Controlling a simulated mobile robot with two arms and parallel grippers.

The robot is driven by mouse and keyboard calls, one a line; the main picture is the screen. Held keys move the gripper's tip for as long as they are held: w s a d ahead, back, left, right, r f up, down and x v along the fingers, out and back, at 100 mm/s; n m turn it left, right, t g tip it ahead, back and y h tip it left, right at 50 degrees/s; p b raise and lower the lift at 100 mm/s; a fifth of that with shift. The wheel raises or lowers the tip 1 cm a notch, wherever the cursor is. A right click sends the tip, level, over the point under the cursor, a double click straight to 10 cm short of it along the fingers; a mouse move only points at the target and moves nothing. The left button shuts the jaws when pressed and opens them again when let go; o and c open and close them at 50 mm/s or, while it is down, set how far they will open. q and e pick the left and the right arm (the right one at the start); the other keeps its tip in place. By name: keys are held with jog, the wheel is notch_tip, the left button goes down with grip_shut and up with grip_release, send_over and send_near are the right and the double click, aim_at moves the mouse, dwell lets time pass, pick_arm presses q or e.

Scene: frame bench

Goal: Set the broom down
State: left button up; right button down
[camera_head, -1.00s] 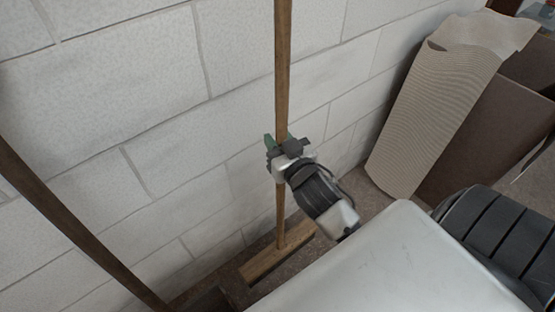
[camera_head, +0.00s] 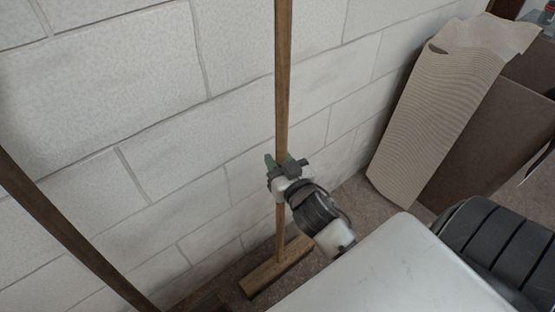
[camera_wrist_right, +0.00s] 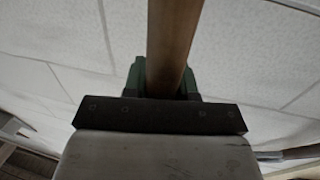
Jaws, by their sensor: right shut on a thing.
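The broom (camera_head: 282,85) stands nearly upright in the head view, with its long wooden handle running up past the top edge. Its wooden head (camera_head: 275,266) is low, at the floor by the wall; I cannot tell whether it touches the floor. My right gripper (camera_head: 280,164) is shut around the lower part of the handle. In the right wrist view the handle (camera_wrist_right: 172,45) rises from between the green fingers (camera_wrist_right: 166,82). My left gripper is not in view.
A white block wall (camera_head: 160,90) stands close behind the broom. Another wooden pole (camera_head: 70,230) slants across the lower left. Some bare floor (camera_head: 350,205) shows between wall and box.

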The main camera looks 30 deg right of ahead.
jog(key=c, duration=0.9)
grip_release()
jog(key=shift+s+r, duration=0.1)
jog(key=shift+s, duration=0.05)
jog(key=s+a, duration=0.2)
jog(key=s, duration=1)
jog(key=s+a+f+n+g+y, duration=0.2)
jog(key=s+a+f+g, duration=0.3)
jog(key=g, duration=0.9)
jog(key=s+f+n, duration=0.1)
jog(key=s+f, duration=0.2)
jog(key=f, duration=0.1)
jog(key=shift+s+a+p, duration=0.35)
jog(key=shift+p, duration=0.05)
